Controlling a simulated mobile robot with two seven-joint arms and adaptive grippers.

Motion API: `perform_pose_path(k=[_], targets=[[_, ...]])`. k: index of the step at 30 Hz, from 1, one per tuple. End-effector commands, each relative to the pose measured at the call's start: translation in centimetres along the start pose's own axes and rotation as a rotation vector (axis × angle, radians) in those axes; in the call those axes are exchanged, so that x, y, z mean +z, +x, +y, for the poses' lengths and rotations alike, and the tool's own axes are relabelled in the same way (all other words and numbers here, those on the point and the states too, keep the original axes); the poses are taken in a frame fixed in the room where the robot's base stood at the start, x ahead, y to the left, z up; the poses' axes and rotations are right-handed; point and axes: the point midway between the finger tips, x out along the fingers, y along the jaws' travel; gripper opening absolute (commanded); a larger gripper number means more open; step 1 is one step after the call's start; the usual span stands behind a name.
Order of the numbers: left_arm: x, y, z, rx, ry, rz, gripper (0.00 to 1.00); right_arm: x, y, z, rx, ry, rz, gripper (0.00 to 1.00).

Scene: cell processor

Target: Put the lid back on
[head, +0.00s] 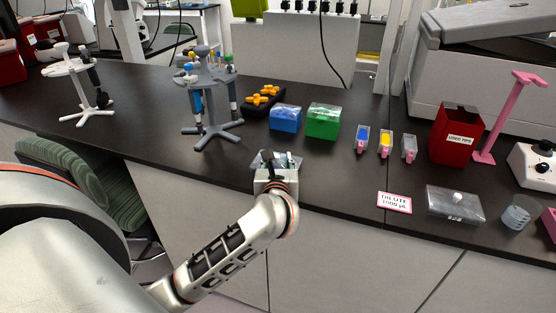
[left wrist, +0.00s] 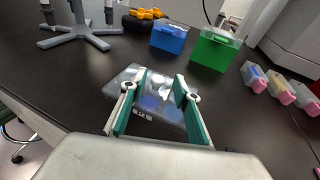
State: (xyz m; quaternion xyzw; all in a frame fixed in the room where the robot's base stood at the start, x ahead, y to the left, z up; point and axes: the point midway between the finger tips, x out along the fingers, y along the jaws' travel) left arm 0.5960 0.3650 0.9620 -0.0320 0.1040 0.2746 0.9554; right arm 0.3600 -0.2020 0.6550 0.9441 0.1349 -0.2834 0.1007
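My left gripper (head: 279,162) is above the counter's front edge; it also shows in the left wrist view (left wrist: 160,78). Its two teal fingers are apart, with nothing clearly held between them. A clear plate with round pale-blue wells (left wrist: 158,101) lies below and between the fingers, partly hidden by them. I cannot tell whether the fingers touch it or whether a lid covers it. My right gripper is not in view.
A pipette stand (head: 209,105) is at the left. A pink-edged card (head: 395,202), a red bin (head: 455,135) and a clear cup (head: 519,214) are right.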

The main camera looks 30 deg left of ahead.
Motion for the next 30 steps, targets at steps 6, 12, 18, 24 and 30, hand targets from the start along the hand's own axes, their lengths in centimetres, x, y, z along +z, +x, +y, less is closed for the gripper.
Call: perform_pose_path(k=[6, 12, 18, 24, 30], targets=[[-0.3, -1.1, -0.1, -0.002, -0.003, 0.006, 0.31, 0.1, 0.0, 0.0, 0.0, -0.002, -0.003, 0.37], [-0.2, -4.9, -0.1, -0.002, -0.004, 0.005, 0.31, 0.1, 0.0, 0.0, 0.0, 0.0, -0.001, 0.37], [-0.1, -8.8, -0.1, -0.002, -0.002, 0.003, 0.31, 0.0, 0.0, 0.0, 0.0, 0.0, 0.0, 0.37], [-0.1, -11.3, 0.0, -0.001, 0.0, 0.002, 0.31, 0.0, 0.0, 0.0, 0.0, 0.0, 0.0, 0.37], [0.0, -12.1, 0.0, 0.0, -0.001, 0.0, 0.31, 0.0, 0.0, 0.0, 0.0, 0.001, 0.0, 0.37]])
